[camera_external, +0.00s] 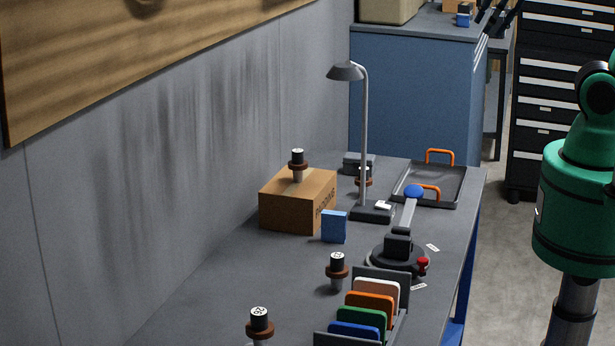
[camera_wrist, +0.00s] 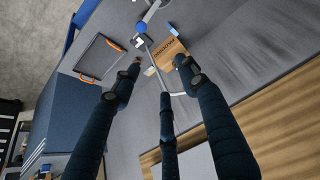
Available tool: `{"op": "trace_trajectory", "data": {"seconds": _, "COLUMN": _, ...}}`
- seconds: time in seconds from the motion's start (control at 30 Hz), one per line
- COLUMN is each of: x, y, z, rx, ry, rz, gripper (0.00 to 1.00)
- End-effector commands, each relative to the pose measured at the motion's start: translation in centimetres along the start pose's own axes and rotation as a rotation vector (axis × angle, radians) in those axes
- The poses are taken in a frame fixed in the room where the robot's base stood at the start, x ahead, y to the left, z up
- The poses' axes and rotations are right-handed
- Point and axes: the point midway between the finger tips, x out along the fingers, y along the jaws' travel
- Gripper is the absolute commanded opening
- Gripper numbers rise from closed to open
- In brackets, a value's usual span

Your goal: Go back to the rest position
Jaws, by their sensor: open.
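My gripper (camera_wrist: 160,76) is open and empty in the wrist view. Its three dark fingers are spread apart, with the table below and beyond them. In the external view dark fingertips (camera_external: 492,20) show at the top edge, in front of the blue cabinet and drawer unit; the rest of the gripper is out of frame. My green arm stands at the right, beside the table (camera_external: 225,290). The fingers appear clear of the things on the table.
The table holds a cardboard box (camera_external: 285,205) with a knobbed piece on top, a lamp (camera_external: 364,140), a tray (camera_external: 440,188) with orange handles, a blue box (camera_external: 334,226), a blue-knobbed device (camera_external: 398,246) and a rack of coloured plates (camera_external: 375,300). A wall runs along the left.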

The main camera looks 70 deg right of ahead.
Motion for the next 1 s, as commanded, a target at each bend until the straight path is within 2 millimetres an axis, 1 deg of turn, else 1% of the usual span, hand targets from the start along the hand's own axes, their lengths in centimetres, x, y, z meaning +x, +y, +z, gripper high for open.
{"op": "trace_trajectory", "data": {"seconds": 0.17, "x": 1.0, "y": 0.0, "z": 0.5, "rx": 0.0, "ry": 0.0, "rz": 0.0, "gripper": 0.44}}
{"op": "trace_trajectory", "data": {"seconds": 0.27, "x": 2.1, "y": 0.0, "z": 1.1, "rx": 0.0, "ry": 0.0, "rz": 0.0, "gripper": 0.44}}
{"op": "trace_trajectory", "data": {"seconds": 0.37, "x": 3.5, "y": 0.0, "z": 1.9, "rx": 0.0, "ry": 0.0, "rz": 0.0, "gripper": 0.44}}
{"op": "trace_trajectory", "data": {"seconds": 0.8, "x": 10.9, "y": 0.0, "z": 5.8, "rx": 0.0, "ry": 0.0, "rz": 0.0, "gripper": 0.44}}
{"op": "trace_trajectory", "data": {"seconds": 1.0, "x": 13.7, "y": 0.0, "z": 7.3, "rx": 0.0, "ry": 0.0, "rz": 0.0, "gripper": 0.44}}
